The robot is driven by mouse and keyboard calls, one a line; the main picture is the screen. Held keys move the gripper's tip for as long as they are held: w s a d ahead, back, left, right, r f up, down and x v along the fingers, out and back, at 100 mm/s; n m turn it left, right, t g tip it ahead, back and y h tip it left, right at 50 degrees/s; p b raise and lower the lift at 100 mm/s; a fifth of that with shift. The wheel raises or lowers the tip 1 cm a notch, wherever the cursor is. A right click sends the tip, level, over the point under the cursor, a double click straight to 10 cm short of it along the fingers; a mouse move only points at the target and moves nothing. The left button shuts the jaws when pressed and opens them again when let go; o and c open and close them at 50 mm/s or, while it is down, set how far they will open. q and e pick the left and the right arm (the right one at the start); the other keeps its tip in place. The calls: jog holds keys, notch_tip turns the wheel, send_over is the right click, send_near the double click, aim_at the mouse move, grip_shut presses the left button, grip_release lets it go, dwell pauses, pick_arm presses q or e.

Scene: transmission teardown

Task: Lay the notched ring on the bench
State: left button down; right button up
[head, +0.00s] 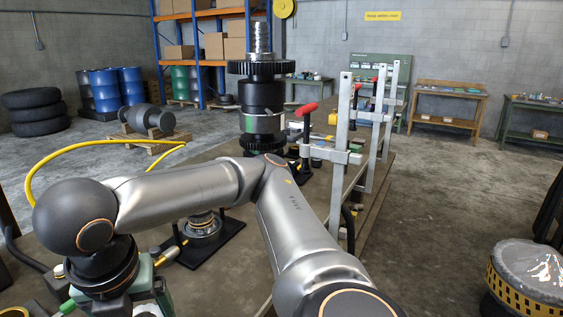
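A vertical shaft assembly stands on the bench (222,262), with a dark toothed ring (258,68) high on it, a dark and silver drum (260,108) below, and another toothed ring (262,141) near its foot. A small stack of metal rings (201,224) sits on a black plate, partly behind my arm. I cannot tell which of these is the notched ring. One of my arms rises from the bottom middle, bends below the shaft assembly and reaches to the lower left. No gripper fingers show clearly, so I cannot see what they hold.
Upright grey clamps (342,150) and a red-handled tool (306,122) line the bench's right side. A yellow hose (95,144) loops at left. Green equipment (145,275) is at lower left. A drum (529,275) stands at lower right. Bare floor lies beyond the bench's right edge.

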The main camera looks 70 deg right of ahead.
jog(key=n, duration=0.2)
jog(key=s+d+n, duration=0.1)
jog(key=n, duration=0.1)
jog(key=s+n+y+b, duration=0.1)
jog(key=shift+s+d+n+t, duration=0.2)
jog(key=shift+d+n+t, duration=0.05)
jog(key=shift+n+t, duration=0.15)
jog(key=n, duration=0.1)
jog(key=s+n, duration=0.1)
jog(key=n+y+b, duration=0.1)
jog(key=n, duration=0.1)
jog(key=shift+s+d+r+t, duration=0.2)
jog(key=shift+s+d+t, duration=0.05)
jog(key=shift+d+t, duration=0.1)
